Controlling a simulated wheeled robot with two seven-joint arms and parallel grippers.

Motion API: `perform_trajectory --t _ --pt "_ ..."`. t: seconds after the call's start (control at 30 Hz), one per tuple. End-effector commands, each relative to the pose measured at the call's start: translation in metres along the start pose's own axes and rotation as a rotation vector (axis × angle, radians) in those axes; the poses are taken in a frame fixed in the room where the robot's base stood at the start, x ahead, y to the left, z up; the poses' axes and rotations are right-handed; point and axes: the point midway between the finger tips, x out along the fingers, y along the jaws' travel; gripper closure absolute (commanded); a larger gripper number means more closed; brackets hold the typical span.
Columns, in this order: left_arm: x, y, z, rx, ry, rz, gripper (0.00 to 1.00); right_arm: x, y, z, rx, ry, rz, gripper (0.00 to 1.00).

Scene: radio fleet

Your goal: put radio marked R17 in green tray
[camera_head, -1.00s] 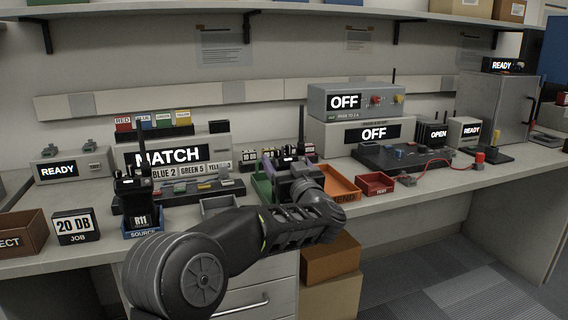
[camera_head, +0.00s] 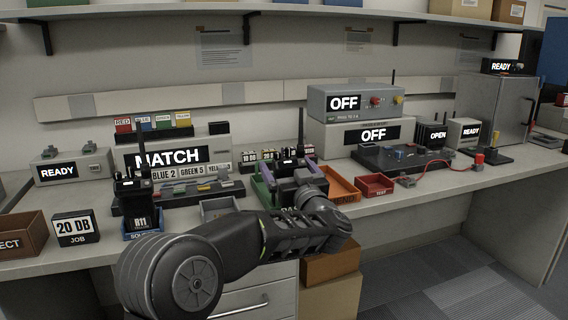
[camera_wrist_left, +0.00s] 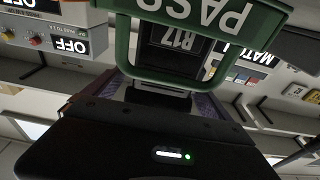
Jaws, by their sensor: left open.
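The radio marked R17 (camera_wrist_left: 180,38) stands inside the green tray (camera_wrist_left: 146,66), whose front reads PASS, in the upside-down left wrist view. In the head view the radio's dark top and antenna (camera_head: 301,127) rise behind my left gripper (camera_head: 294,182). Whether a finger touches the radio is hidden. My right gripper is not in view.
An orange tray (camera_head: 343,183) and a red TEST tray (camera_head: 375,185) lie to the right. A grey tray (camera_head: 219,208) is to the left. Another radio, marked R11 (camera_head: 140,221), stands in the blue SOURCE tray (camera_head: 141,235). A MATCH display (camera_head: 178,157) stands behind.

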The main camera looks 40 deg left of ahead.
Motion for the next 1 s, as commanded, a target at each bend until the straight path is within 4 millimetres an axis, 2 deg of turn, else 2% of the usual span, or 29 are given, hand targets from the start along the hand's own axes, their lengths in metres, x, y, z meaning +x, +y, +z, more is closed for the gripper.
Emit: perform_trajectory --t 0.3,0.4,0.6,1.0 --pt "-0.069 0.001 -0.002 0.000 0.000 0.005 0.06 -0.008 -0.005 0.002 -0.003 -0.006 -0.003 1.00" --pt "-0.084 0.002 0.003 -0.003 0.004 0.005 0.06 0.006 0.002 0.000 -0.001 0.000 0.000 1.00" --pt "-0.096 0.000 0.001 0.000 0.001 0.001 0.06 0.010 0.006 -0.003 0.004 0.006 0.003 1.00" --pt "-0.097 0.000 0.000 0.000 0.001 0.000 0.06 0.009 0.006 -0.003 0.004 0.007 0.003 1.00"
